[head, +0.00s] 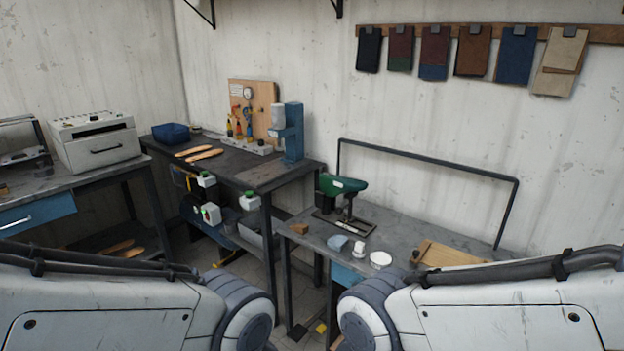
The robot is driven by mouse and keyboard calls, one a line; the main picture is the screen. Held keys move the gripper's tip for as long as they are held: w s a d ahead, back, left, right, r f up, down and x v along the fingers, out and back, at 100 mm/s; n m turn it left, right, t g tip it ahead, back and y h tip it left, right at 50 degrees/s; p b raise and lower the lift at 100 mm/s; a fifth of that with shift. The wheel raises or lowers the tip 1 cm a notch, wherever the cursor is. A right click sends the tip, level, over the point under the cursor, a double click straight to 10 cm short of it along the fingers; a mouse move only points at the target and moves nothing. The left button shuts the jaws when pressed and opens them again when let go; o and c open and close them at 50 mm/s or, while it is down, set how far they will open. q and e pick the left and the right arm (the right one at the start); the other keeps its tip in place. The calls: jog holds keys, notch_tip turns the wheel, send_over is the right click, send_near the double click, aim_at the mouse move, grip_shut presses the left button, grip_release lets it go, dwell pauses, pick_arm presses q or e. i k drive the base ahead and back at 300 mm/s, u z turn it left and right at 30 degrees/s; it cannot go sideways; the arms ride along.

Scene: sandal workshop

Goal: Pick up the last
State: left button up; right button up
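A green shoe last (343,186) with a small white label sits raised on a dark metal stand (348,210) at the left of the right-hand bench (405,223). It lies roughly level above the bench top. Only the upper links of my two arms show, at the lower left and lower right edges. Neither gripper is in view, so nothing shows of what they hold.
An orange-brown block (299,228), a blue-grey piece (337,242), a small white container (359,248), a white dish (380,259) and a wooden board (445,254) lie near the stand. A dark rail (430,163) rises behind. A blue press (292,135) stands on the middle bench.

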aim_at(333, 185)
jog(key=u, duration=0.75)
jog(key=i, duration=0.85)
jog(key=u, duration=0.8)
jog(key=i, duration=1.05)
jog(key=z, duration=0.5)
jog(key=i, duration=0.85)
jog(key=z, duration=1.05)
jog(key=i, duration=0.35)
jog(key=z, duration=0.3)
